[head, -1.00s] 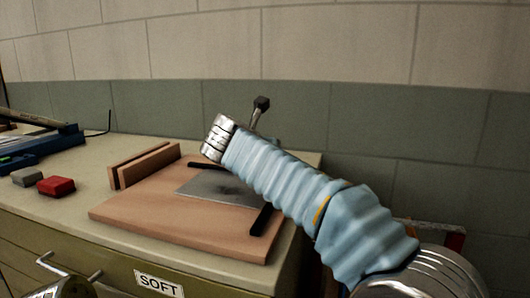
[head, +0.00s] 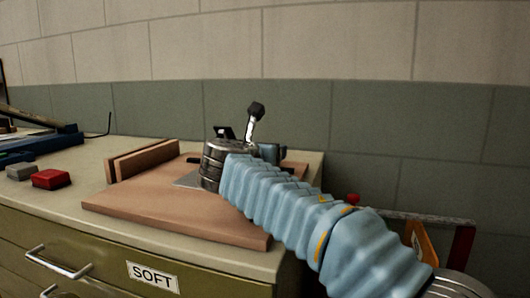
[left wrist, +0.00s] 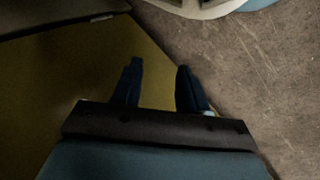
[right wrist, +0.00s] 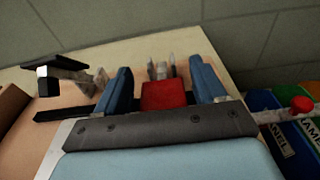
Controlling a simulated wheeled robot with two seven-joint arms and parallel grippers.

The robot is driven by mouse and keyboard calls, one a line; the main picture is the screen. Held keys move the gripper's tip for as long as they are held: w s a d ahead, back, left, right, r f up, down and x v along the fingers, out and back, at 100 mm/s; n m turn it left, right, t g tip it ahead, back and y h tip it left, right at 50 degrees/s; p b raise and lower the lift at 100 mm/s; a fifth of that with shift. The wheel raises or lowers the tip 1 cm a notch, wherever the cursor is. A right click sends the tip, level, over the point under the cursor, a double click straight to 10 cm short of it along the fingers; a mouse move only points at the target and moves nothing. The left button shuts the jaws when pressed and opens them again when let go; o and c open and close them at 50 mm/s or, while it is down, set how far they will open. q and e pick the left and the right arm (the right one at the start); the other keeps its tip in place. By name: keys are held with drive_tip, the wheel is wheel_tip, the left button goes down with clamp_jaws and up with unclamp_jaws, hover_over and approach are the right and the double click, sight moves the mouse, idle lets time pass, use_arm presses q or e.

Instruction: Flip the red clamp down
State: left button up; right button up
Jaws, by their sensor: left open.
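The red clamp's red grip (right wrist: 163,95) shows in the right wrist view, with metal parts (right wrist: 161,68) behind it. My right gripper (right wrist: 162,84) is open, with one blue finger on each side of the red grip. I see narrow gaps, so it does not look clenched. In the head view my right arm hides the red grip and most of that gripper. A lever with a black tip (head: 257,109) stands tilted up behind the wrist; it also shows in the right wrist view (right wrist: 48,82). My left gripper (left wrist: 160,82) is open and empty, above the floor beside a yellowish surface.
A tan board (head: 165,215) lies on the cabinet top (head: 80,175), with upright wooden strips (head: 145,160) at its left. A red block (head: 51,179) and a grey block (head: 20,171) lie further left. A red knob (right wrist: 302,104) and bins (right wrist: 285,135) are at the right.

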drive_tip(key=shift+o, duration=0.2)
drive_tip(key=shift+s, duration=0.1)
drive_tip(key=v, duration=1.3)
drive_tip(key=shift+s+a+b, duration=0.1)
drive_tip(key=shift+s+b, duration=0.2)
